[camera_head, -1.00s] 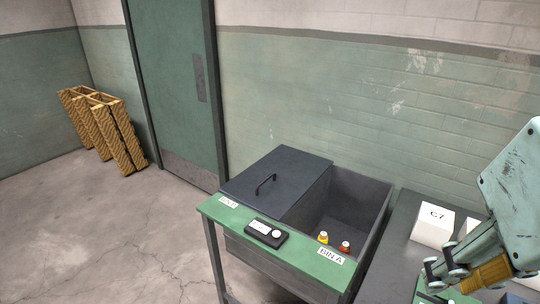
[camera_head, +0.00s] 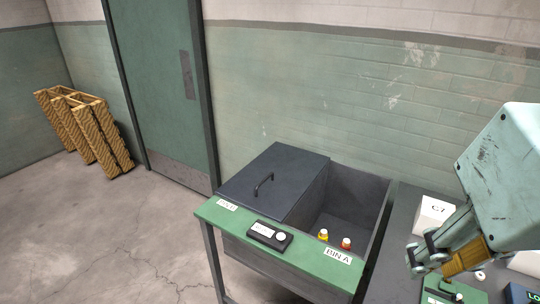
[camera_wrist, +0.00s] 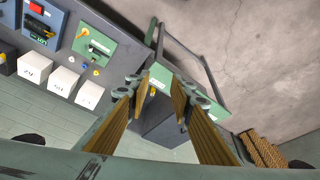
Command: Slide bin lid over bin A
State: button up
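The dark grey bin lid (camera_head: 290,168) lies flat over the left compartment of the bin box, with a thin black handle (camera_head: 263,183) on top. Bin A (camera_head: 362,190), the right compartment, is uncovered, above the "BIN A" label (camera_head: 338,257) on the green front ledge. Two small items, yellow (camera_head: 323,236) and orange-red (camera_head: 346,243), stand in it by the front wall. My gripper (camera_head: 428,277) is right of the bin, apart from the lid and handle. In the wrist view my gripper (camera_wrist: 161,88) has its fingers spread with nothing between them; the bin shows beyond, partly hidden.
A black device (camera_head: 269,235) sits on the green ledge left of bin A. White boxes (camera_head: 430,215) stand on the dark bench at right; one reads C7. Wooden pallets (camera_head: 88,135) lean by the left wall, beside a green door (camera_head: 155,90). Floor left of the bin is clear.

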jog(key=w+a+r+m+p, duration=0.1)
jog(key=w+a+r, duration=0.15)
jog(key=w, duration=0.65)
jog(key=w+a+r+p, duration=0.1)
jog(key=w+r, duration=0.2)
jog(key=w, duration=0.5)
jog(key=m+g+y+p, duration=0.2)
jog(key=m+g+p, duration=0.1)
jog(key=m+p, duration=0.25)
send_over(265, 180)
jog(key=s+d, duration=0.1)
jog(key=d, duration=0.2)
notch_tip(265, 180, down, 28)
jog(key=shift+a+r+n, duration=0.2)
jog(key=shift+a+n, duration=0.05)
jog(key=shift+f, duration=0.1)
jog(key=shift+w+a+f, duration=0.2)
jog(key=shift+a+f, duration=0.2)
jog(key=shift+f, duration=1.85)
jog(key=shift+w+a+f, duration=0.2)
jog(key=shift+a+f, duration=0.2)
jog(key=shift+f, duration=1.8)
jog(key=shift+w+a+f, duration=0.2)
jog(key=shift+a+f, duration=0.2)
jog(key=shift+f, duration=1.85)
